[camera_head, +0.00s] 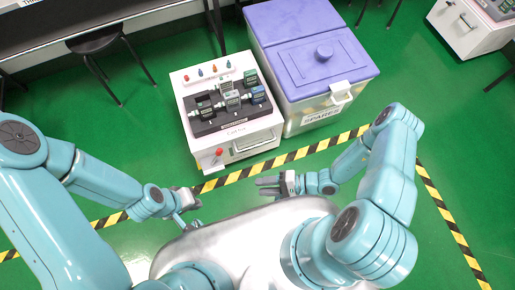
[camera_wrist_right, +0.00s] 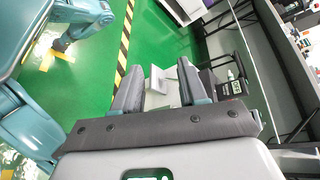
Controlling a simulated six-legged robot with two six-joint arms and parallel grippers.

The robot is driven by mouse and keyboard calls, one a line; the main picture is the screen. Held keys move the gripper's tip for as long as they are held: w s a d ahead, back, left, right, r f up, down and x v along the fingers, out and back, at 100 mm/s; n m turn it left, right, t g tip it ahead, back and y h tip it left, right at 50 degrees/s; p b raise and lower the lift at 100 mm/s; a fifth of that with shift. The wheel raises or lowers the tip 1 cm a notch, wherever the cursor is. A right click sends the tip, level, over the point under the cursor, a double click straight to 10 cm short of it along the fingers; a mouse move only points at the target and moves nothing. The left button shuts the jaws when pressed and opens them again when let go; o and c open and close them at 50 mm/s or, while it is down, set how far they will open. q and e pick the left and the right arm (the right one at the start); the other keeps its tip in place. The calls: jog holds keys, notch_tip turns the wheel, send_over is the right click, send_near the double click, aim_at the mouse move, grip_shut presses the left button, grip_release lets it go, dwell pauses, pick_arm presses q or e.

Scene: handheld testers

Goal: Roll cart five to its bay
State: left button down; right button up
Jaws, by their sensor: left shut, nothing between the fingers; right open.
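A white cart (camera_head: 246,144) stands on the green floor in front of me, in the head view. Its dark top tray (camera_head: 205,127) holds several handheld testers (camera_head: 232,98). A handle is on its front face, with a red knob (camera_head: 218,152) at the front left corner. The writing on its front is too small to read. My left gripper (camera_head: 192,203) is shut and empty, in front of the cart's left corner and apart from it. My right gripper (camera_head: 264,187) is open and empty in front of the cart; its two fingers show in the right wrist view (camera_wrist_right: 160,82).
A purple-lidded bin (camera_head: 310,50) marked SPARES stands close against the cart's right side. Yellow-black floor tape (camera_head: 240,174) runs just in front of both. Another white cart (camera_head: 465,28) is at the far right. A black stool (camera_head: 97,40) stands behind left.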

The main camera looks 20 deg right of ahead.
jog(key=w+d+f+m+t+h+b, duration=0.2)
jog(key=w+d+f+t, duration=0.15)
jog(key=f+t, duration=0.2)
jog(key=m+t+h+b, duration=0.2)
jog(key=m+t+h, duration=0.1)
jog(key=t+h, duration=0.15)
send_near(257, 145)
pick_arm(q)
notch_tip(257, 145, down, 9)
jog(key=b, duration=0.3)
pick_arm(e)
jog(key=shift+h, duration=0.35)
jog(key=x, duration=1)
jog(key=shift+w+a+f, duration=0.1)
jog(key=shift+a+f, duration=0.05)
jog(key=shift+f, duration=0.1)
pick_arm(q)
jog(key=shift+d, duration=0.1)
pick_arm(e)
grip_shut()
